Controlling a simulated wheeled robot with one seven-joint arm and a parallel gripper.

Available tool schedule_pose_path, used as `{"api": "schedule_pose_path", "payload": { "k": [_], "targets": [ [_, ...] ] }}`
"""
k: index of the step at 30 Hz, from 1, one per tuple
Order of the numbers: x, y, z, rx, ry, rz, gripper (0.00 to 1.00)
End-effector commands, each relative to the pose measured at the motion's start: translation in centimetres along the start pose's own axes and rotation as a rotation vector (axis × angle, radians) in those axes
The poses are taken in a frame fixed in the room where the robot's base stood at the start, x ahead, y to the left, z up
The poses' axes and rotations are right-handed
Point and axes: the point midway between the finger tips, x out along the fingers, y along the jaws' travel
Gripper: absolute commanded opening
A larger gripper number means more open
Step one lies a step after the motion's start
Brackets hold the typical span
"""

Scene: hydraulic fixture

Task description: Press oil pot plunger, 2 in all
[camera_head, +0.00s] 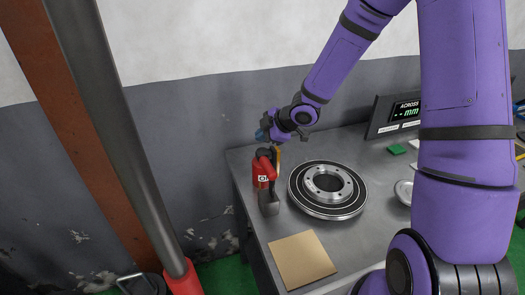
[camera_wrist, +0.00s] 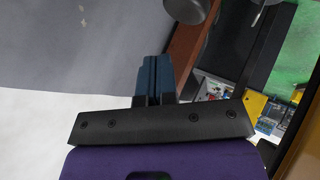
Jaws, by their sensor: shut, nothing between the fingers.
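The oil pot (camera_head: 262,170) is red with a white label and stands at the left edge of the metal table. A dark part and a brass-coloured piece show at its top, but I cannot clearly make out the plunger. My gripper (camera_head: 262,133) is just above the pot's top, at the back left of the table. I cannot tell whether it touches the pot. In the wrist view the blue fingers of my gripper (camera_wrist: 153,78) are together with nothing between them. The pot is not clearly recognisable in the wrist view.
A grey block-like part (camera_head: 268,204) is directly in front of the pot. A round flanged disc (camera_head: 322,211) lies to its right, and a tan square plate (camera_head: 301,260) nearer. A display (camera_head: 393,115) stands at the back right. A grey post (camera_head: 125,130) rises at the left.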

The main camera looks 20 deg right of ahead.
Motion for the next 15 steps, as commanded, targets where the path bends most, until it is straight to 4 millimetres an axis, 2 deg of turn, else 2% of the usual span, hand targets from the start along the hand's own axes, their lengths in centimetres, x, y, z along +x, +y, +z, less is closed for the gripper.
{"api": "schedule_pose_path", "payload": {
  "k": [9,15],
  "targets": [
    [-1.8,1.3,-1.3,-0.002,0.000,0.002,0.00],
    [-2.1,1.5,-1.5,-0.001,-0.001,0.000,0.00]
  ]
}}
